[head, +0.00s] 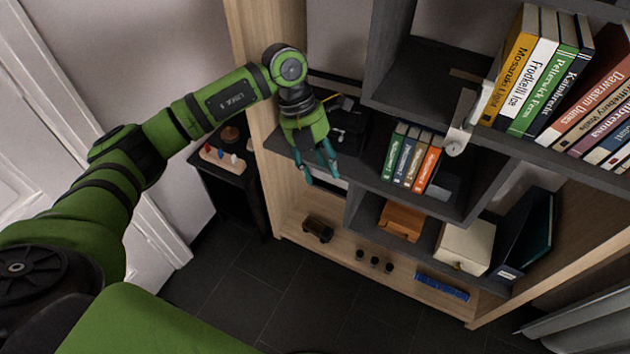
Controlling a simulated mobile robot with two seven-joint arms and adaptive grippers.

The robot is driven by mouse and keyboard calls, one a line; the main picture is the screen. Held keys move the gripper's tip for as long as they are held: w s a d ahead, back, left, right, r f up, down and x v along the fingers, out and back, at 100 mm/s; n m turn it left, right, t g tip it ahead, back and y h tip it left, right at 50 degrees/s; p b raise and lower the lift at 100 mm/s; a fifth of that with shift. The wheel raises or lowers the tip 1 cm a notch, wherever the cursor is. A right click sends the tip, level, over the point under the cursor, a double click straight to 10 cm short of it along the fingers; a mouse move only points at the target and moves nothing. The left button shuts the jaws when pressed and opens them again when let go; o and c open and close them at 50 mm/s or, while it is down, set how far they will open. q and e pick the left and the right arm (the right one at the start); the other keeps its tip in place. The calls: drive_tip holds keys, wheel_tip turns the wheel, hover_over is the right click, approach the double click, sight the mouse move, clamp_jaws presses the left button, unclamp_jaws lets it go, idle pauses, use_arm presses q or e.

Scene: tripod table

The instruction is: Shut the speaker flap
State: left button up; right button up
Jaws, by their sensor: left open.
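My left gripper (324,166) is in front of the shelf unit, in the upper middle of the head view. Its teal fingers point down and are open, with nothing seen between them. A black box-like thing (351,124) stands on the dark shelf just behind and to the right of the gripper. It may be the speaker, but I cannot tell for sure. The gripper hides part of it. No flap can be made out, nor whether the fingers touch the box. My right gripper is not in view.
Small books (412,158) stand right of the black box, and large books (545,70) fill the upper right shelf. A brown box (401,221) and a cream box (465,247) sit lower. A small black table (231,165) stands left. The dark tiled floor in front is clear.

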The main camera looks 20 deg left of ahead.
use_arm(q)
drive_tip(key=shift+s+d+f+h, duration=0.3)
drive_tip(key=shift+s+d+h, duration=0.15)
drive_tip(key=shift+d, duration=0.25)
drive_tip(key=shift+w, duration=0.15)
